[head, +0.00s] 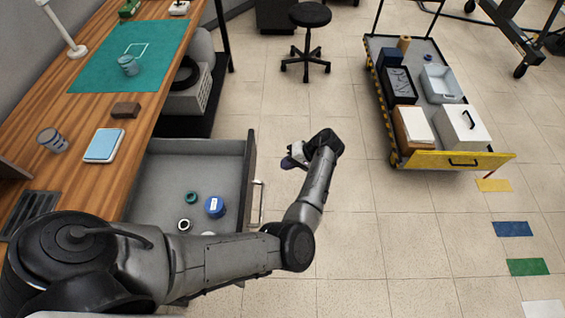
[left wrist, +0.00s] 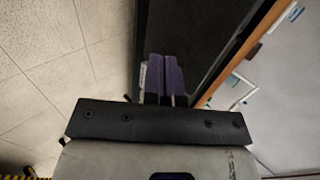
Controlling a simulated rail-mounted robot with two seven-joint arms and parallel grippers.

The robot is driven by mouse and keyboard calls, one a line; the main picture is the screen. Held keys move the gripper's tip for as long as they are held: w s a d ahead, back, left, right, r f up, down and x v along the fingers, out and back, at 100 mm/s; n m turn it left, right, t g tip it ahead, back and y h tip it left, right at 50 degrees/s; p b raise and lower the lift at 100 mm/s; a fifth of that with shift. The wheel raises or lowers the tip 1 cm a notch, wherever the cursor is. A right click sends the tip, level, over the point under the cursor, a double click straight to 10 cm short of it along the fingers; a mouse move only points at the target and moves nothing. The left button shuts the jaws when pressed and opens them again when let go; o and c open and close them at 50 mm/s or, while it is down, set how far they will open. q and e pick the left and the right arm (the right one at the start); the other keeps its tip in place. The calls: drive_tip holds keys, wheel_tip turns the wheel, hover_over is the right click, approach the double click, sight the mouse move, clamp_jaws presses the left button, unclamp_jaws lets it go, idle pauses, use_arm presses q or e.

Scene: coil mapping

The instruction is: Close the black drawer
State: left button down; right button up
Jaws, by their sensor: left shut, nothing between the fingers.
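The black drawer stands open under the wooden bench, with its grey inside showing in the head view. Its dark front panel (head: 251,178) faces right and carries a pale bar handle (head: 258,204). My left gripper (head: 292,160) is to the right of the front panel, near its far end, with a gap showing between them. In the left wrist view its purple fingers (left wrist: 164,76) are together and empty, in front of a dark surface that looks like the drawer front (left wrist: 205,35). My left forearm crosses over the drawer's near end and hides part of it. My right gripper is not in view.
A blue-and-white roll (head: 214,207) and small rings (head: 191,197) lie in the drawer. The wooden bench (head: 85,110) holds a green mat (head: 110,70) and a light-blue box (head: 103,146). A loaded cart (head: 430,110) stands right. Floor between is clear.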

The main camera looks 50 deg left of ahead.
sight(253, 173)
use_arm(q)
drive_tip(key=x, duration=0.3)
drive_tip(key=r+x, duration=0.1)
drive_tip(key=x, duration=0.2)
drive_tip(key=s+a+x, duration=0.1)
drive_tip(key=x, duration=0.2)
drive_tip(key=shift+r, duration=0.1)
drive_tip(key=shift+s+a, duration=0.55)
drive_tip(key=shift+s, duration=0.05)
